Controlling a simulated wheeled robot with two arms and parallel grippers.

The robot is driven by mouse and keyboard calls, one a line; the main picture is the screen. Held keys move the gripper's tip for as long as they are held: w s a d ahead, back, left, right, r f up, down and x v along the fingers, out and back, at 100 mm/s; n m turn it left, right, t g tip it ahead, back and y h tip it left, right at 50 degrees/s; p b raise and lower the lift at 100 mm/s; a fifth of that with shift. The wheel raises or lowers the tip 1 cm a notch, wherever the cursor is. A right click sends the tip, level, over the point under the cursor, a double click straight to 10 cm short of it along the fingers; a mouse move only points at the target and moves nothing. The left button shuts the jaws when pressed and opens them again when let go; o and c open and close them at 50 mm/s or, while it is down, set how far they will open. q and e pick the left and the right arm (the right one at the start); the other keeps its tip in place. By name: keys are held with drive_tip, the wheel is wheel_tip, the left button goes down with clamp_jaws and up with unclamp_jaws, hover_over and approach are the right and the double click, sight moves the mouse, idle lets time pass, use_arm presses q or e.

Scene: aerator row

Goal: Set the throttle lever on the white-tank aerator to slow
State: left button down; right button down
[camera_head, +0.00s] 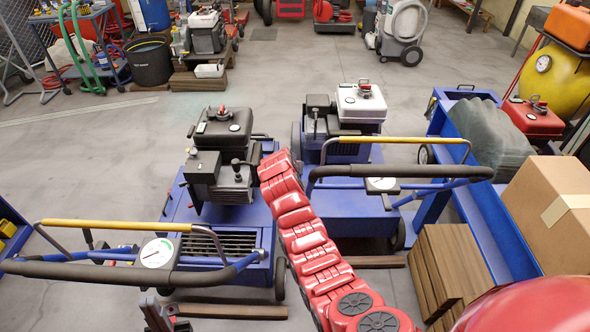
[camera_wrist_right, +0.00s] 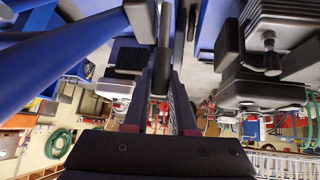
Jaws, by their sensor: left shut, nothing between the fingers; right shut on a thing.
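The white-tank aerator stands right of centre in the head view, with a white tank (camera_head: 361,103), a blue body and a handle with a yellow bar (camera_head: 400,140). My red right arm reaches to its left side, hiding its own gripper in the head view. In the right wrist view my right gripper (camera_wrist_right: 163,115) is shut on a slim lever with a grey shaft and dark grip (camera_wrist_right: 165,28), apparently this aerator's throttle lever. Its slow and fast marks cannot be read. My left gripper (camera_head: 160,315) is shut and empty at the bottom, near the black-tank aerator's handle.
The black-tank aerator (camera_head: 224,131) stands close on the left, leaving a narrow gap. A blue bench (camera_head: 487,225), a cardboard box (camera_head: 552,207) and brown slats (camera_head: 440,262) crowd the right. Open floor lies behind both machines.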

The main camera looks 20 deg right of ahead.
drive_tip(key=c, duration=1)
unclamp_jaws()
drive_tip(key=shift+r, duration=0.1)
drive_tip(key=v, duration=1.7)
drive_tip(key=shift+a, duration=0.1)
